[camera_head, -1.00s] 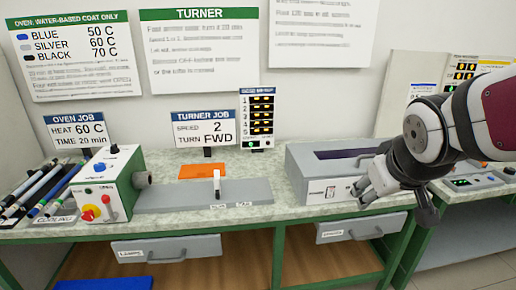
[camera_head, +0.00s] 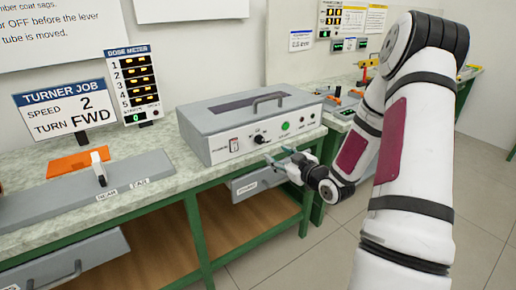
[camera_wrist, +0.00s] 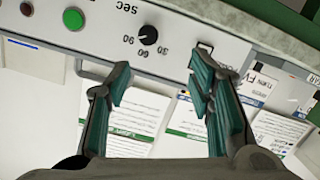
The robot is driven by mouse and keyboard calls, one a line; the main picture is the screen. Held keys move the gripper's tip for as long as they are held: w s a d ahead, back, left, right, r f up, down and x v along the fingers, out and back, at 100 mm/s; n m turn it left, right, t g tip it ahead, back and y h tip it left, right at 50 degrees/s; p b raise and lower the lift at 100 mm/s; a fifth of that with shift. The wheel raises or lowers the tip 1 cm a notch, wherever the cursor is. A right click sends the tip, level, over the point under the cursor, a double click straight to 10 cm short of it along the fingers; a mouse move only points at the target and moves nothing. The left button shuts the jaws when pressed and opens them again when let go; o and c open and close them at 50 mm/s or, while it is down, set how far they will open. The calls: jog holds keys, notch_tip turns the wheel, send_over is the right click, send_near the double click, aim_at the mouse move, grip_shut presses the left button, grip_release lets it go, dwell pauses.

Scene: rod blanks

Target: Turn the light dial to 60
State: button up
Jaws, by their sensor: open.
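The light dial (camera_head: 259,139) is a small black knob on the front panel of a grey box (camera_head: 205,125). In the wrist view the dial (camera_wrist: 148,34) appears upside down, with the marks 30, 60, 90 and SEC around it. A pale mark shows on the knob, but I cannot tell for sure which number it points to. My gripper (camera_head: 279,157) is open and empty just in front of the panel, below and slightly right of the dial. In the wrist view its two teal-padded fingers (camera_wrist: 158,75) are spread, apart from the dial.
On the same panel are a green button (camera_wrist: 73,17), a red button (camera_wrist: 27,8) and a switch (camera_head: 233,145). The box lid has a handle (camera_head: 269,101). A drawer (camera_head: 258,181) is under the bench near my gripper. The turner (camera_head: 85,185) stands at left.

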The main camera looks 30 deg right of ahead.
aim_at(261, 141)
jog(key=shift+m+t, duration=0.4)
jog(key=shift+t, duration=0.5)
jog(key=w, duration=0.4)
jog(key=w+d+f+b, duration=0.1)
jog(key=w, duration=0.3)
jog(key=w+d+f+b, duration=0.1)
jog(key=w, duration=0.3)
jog(key=shift+w, duration=0.3)
jog(key=shift+c, duration=0.5)
grip_shut()
